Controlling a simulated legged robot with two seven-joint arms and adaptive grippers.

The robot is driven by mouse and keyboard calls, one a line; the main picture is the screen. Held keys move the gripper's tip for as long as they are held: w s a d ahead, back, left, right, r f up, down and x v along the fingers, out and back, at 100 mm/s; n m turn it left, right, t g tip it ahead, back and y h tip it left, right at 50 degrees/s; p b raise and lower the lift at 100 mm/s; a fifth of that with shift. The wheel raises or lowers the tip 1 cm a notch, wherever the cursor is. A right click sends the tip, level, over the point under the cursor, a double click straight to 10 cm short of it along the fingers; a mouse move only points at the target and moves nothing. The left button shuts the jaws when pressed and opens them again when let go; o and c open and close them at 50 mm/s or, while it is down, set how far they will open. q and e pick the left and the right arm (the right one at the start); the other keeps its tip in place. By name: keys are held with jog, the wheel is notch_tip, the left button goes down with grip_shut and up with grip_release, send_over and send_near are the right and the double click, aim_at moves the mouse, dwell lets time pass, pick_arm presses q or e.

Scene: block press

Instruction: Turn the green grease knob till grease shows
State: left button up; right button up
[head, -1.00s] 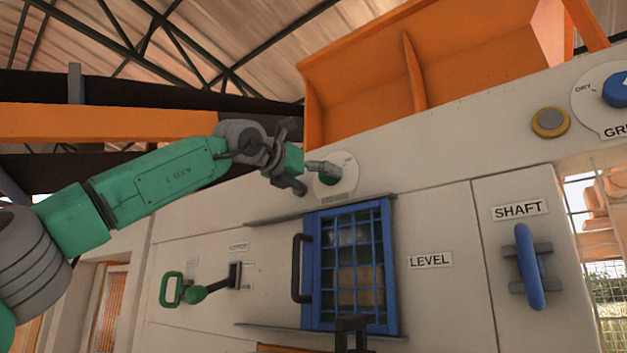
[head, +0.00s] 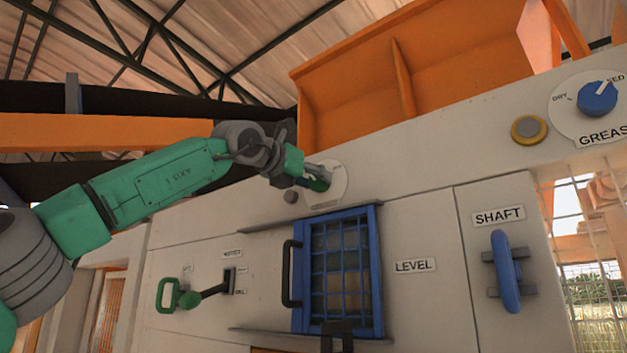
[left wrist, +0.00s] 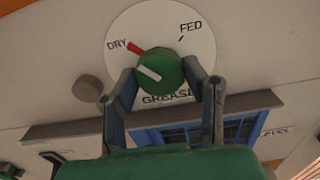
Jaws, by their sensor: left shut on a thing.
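The green grease knob (left wrist: 161,73) sits on a round white dial (left wrist: 190,30) marked DRY, FED and GREASE. Its white line points up and left, toward the red mark (left wrist: 135,48) by DRY. My left gripper (left wrist: 163,90) is shut on the knob, with one finger on each side. In the head view the left gripper (head: 312,178) reaches the dial (head: 337,183) from the left and hides most of the knob. No grease can be made out.
A blue knob (head: 597,99) on another grease dial points toward FED, at the right. A blue barred door (head: 340,270) is below the green knob. A green-handled lever (head: 190,298) is at lower left, and a blue shaft handle (head: 506,272) at right.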

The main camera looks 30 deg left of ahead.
pick_arm(q)
jog(key=shift+w+a+f+m, duration=0.1)
jog(key=shift+w+f+m, duration=0.15)
jog(key=shift+m, duration=0.15)
jog(key=m, duration=0.3)
jog(key=shift+m, duration=0.4)
jog(key=m, duration=0.4)
jog(key=shift+m, duration=0.3)
jog(key=m, duration=0.4)
jog(key=shift+m, duration=2.7)
